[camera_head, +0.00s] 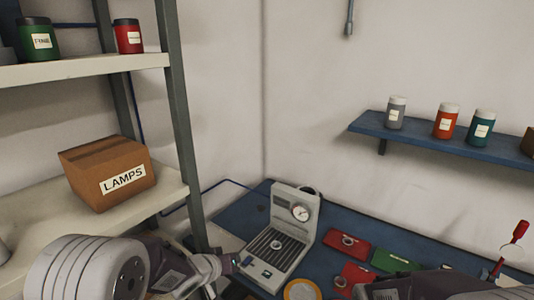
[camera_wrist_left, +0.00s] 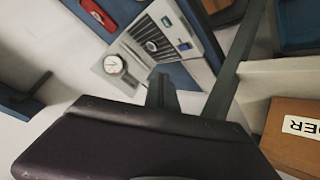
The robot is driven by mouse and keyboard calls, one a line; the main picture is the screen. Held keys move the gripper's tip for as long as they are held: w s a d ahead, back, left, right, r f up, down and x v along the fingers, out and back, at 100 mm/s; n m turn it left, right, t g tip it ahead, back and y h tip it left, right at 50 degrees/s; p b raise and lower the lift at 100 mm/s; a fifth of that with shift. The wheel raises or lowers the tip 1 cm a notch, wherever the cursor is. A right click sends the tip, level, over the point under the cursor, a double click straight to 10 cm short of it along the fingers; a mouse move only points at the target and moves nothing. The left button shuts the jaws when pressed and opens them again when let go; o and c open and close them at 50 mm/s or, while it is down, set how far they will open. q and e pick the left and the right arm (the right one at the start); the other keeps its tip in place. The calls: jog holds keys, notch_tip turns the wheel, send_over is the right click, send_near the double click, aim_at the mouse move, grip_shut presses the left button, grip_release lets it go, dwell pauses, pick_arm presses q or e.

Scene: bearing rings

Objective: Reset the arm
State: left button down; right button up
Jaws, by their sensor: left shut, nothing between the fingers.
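My left arm comes in from the left in the head view. Its gripper (camera_head: 240,262) is shut and empty, just left of a grey machine (camera_head: 292,205) with a round dial. In the left wrist view the closed fingers (camera_wrist_left: 161,90) show in front of the machine (camera_wrist_left: 128,75), with nothing between them. A metal ring (camera_head: 276,245) lies on the machine's slotted bed; it also shows in the left wrist view (camera_wrist_left: 151,46). Part of my right arm shows at the bottom right of the head view, but its fingers cannot be made out.
The blue bench (camera_head: 240,217) carries a red tray (camera_head: 347,246) with a ring, a green tray (camera_head: 394,262), and a red-handled screwdriver (camera_head: 520,231). A shelf post (camera_head: 180,130) stands close to my left arm. A LAMPS box (camera_head: 85,163) sits on the shelf (camera_head: 150,204).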

pick_arm(q)
jog(key=s+a+f+g+y, duration=0.1)
jog(key=s+a+f+g, duration=0.1)
jog(key=s, duration=0.5)
jog(key=s+a+f+g+y, duration=0.1)
jog(key=s+a+g, duration=0.2)
jog(key=s, duration=0.5)
jog(key=s+a+f+g+y, duration=0.1)
jog(key=s+a+f+g, duration=0.1)
jog(key=s, duration=0.5)
jog(key=shift+s+a+f+m+g+y, duration=0.3)
jog(key=shift+a+m+g+y, duration=0.1)
jog(key=shift+a+g, duration=0.1)
